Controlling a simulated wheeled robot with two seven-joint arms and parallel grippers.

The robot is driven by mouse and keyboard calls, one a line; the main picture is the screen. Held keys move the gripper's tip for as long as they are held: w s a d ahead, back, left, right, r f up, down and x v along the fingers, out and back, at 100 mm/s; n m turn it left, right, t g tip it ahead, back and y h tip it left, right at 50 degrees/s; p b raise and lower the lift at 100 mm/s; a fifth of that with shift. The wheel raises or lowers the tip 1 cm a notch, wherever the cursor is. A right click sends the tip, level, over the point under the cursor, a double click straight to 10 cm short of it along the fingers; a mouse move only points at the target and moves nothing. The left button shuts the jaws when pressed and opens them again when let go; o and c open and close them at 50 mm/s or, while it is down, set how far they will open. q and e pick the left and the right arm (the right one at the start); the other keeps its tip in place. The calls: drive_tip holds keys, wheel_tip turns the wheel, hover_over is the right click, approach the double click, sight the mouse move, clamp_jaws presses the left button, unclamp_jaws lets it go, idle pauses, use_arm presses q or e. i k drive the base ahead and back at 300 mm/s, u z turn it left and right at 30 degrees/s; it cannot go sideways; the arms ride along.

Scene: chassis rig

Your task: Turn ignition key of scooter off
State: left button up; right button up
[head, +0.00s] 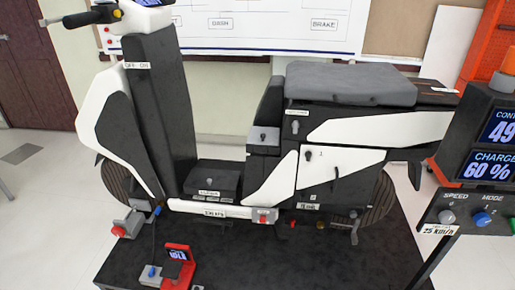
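The black and white scooter (250,130) stands upright, side-on, in the middle of the head view. A small label (137,65) that seems to read OFF and ON sits near the top of its front column. I cannot make out a key or its angle at that label. A small silver knob or lock (295,127) sits under another label below the seat, and a similar silver piece (263,137) is left of it. Their settings are too small to tell. Neither of my grippers is in view.
The scooter stands on a dark mat (330,262). A red device with a small screen (178,262) is at front left. A console with speed and mode knobs (470,212) and lit screens (497,127) stands at right. A whiteboard (265,25) is behind.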

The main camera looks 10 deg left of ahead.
sight(138, 78)
drive_tip(key=z, duration=0.15)
drive_tip(key=k, duration=0.95)
drive_tip(key=u, duration=2)
drive_tip(key=i, duration=2.8)
drive_tip(key=z, duration=0.9)
